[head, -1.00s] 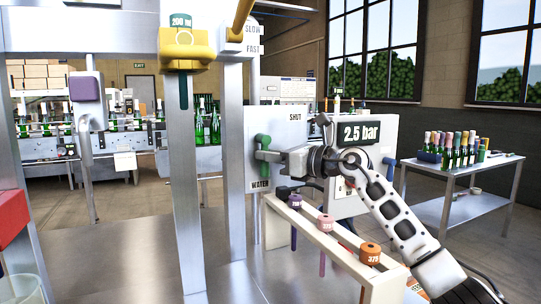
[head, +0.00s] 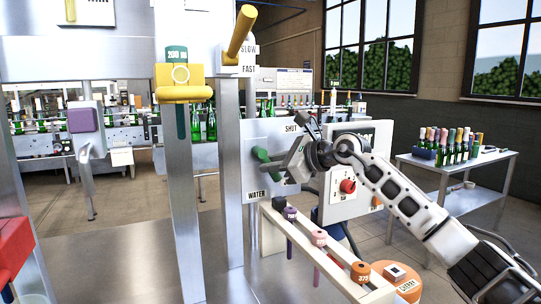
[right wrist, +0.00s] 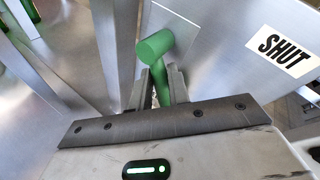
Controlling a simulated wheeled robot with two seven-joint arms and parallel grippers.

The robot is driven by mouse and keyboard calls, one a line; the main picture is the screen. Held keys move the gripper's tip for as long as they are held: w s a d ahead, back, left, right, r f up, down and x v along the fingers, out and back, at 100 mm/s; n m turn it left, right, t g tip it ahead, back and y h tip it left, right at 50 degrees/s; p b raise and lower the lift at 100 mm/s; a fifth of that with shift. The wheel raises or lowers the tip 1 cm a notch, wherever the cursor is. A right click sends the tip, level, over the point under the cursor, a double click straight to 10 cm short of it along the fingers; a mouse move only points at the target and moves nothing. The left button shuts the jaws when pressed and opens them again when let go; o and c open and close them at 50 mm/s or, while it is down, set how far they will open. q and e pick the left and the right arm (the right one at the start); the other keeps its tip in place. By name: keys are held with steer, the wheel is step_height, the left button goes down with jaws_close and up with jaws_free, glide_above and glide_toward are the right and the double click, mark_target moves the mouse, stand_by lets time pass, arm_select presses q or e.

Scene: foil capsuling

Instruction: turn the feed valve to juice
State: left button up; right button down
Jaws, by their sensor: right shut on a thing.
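The feed valve's green handle (head: 262,155) is on a grey metal panel (head: 256,128), with SHUT at the top and WATER at the lower left. My right gripper (head: 282,170) reaches the handle from the right. In the right wrist view, its two fingers (right wrist: 158,88) are shut on the green handle (right wrist: 155,46), whose round end sticks out past them. The handle slants in the head view. My gripper and arm cover the panel's right side, so a JUICE mark cannot be read. My left gripper is not in view.
A white box with a red knob (head: 347,186) stands right of the panel, behind my right arm. A low rack (head: 318,262) with coloured tools stands in front. A yellow holder (head: 180,82) and yellow lever (head: 241,32) are at upper left. A bottle table (head: 468,158) is at right.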

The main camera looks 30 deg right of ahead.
arm_select(q)
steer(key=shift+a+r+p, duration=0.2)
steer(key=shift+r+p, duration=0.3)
steer(key=shift+p, duration=0.35)
arm_select(e)
steer(key=shift+d+r+n+g+h, duration=0.25)
steer(key=shift+r+n+h, duration=0.2)
steer(key=shift+n, duration=0.25)
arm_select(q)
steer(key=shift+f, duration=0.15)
arm_select(e)
steer(key=shift+h, duration=0.25)
steer(key=c, duration=1.6)
jaws_free()
steer(key=shift+f, duration=0.1)
steer(key=shift+s, duration=0.1)
steer(key=shift+s+d, duration=0.15)
steer(key=shift+s, duration=0.1)
arm_select(q)
steer(key=b, duration=0.2)
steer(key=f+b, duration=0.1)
steer(key=b, duration=0.1)
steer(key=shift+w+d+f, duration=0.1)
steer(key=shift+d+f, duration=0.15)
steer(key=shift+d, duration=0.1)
arm_select(e)
steer(key=v, duration=1.5)
steer(key=shift+r, duration=0.35)
